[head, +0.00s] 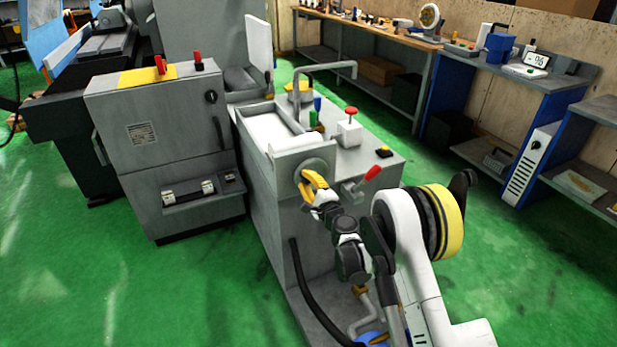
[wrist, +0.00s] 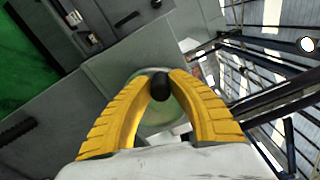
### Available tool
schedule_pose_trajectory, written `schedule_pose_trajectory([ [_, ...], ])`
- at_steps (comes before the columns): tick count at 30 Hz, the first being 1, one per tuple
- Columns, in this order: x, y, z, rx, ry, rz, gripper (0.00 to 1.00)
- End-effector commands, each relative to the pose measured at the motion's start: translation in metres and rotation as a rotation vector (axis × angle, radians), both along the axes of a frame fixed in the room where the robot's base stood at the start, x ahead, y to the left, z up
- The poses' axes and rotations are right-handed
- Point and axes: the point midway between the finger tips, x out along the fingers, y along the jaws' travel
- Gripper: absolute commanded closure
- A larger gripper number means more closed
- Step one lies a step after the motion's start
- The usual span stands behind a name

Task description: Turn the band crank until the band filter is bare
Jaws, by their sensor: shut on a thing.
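The band filter unit is a grey cabinet (head: 270,205) with an open trough on top. A pale white sheet (head: 268,131), seemingly the band, lies in the trough; no bare filter can be made out. The band crank is a round disc (head: 313,165) on the cabinet's end face. Its black knob (wrist: 160,87) shows in the wrist view, in front of the pale greenish disc (wrist: 158,120). My gripper (head: 307,180) has yellow fingers at the disc. In the wrist view my gripper (wrist: 162,80) is shut on the knob, one finger on each side. The knob is hidden in the head view.
A red-handled lever (head: 370,174) sticks out right of the crank. A red mushroom button (head: 351,111) and a bent pipe (head: 330,68) stand on the cabinet top. A grey control box (head: 160,130) stands left. Green floor is free to the right.

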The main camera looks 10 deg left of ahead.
Motion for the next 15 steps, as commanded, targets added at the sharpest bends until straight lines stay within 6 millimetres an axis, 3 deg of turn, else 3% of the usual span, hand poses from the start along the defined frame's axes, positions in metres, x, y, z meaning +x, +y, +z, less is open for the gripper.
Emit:
schedule_pose_trajectory([
  [15, -0.005, 0.008, -0.025, -0.378, -0.285, 0.000, 1.00],
])
